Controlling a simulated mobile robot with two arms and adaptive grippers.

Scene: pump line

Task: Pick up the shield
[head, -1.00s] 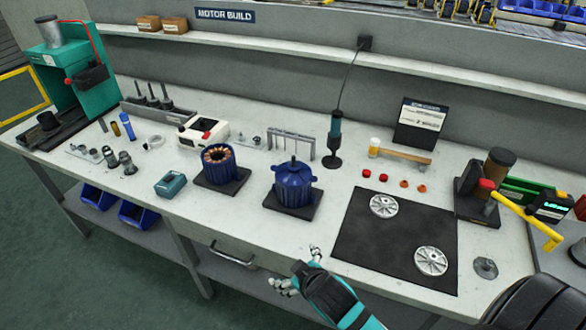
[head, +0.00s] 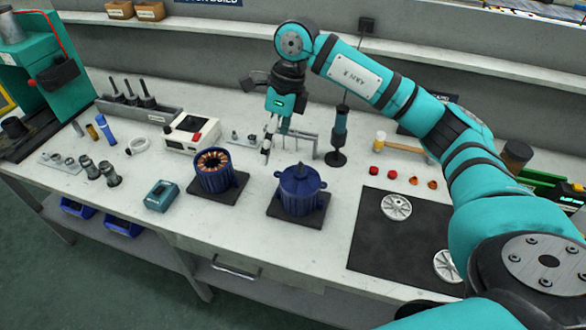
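Two round, spoked silver discs lie flat on the black mat (head: 365,240); they look like the shields. One disc (head: 396,207) lies near the mat's back edge. The other disc (head: 446,265) is partly covered by my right arm. My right gripper (head: 274,143) is in the air over the bench's middle, behind the blue motor housings and well left of the discs. Its fingers point down and look apart, with nothing seen between them. My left gripper is not in view.
A closed blue housing (head: 300,190) and an open one with copper windings (head: 214,172) stand on dark pads. A small rack (head: 303,141), an upright dark tool (head: 338,140) and a mallet (head: 400,146) are close by. The front bench strip is mostly clear.

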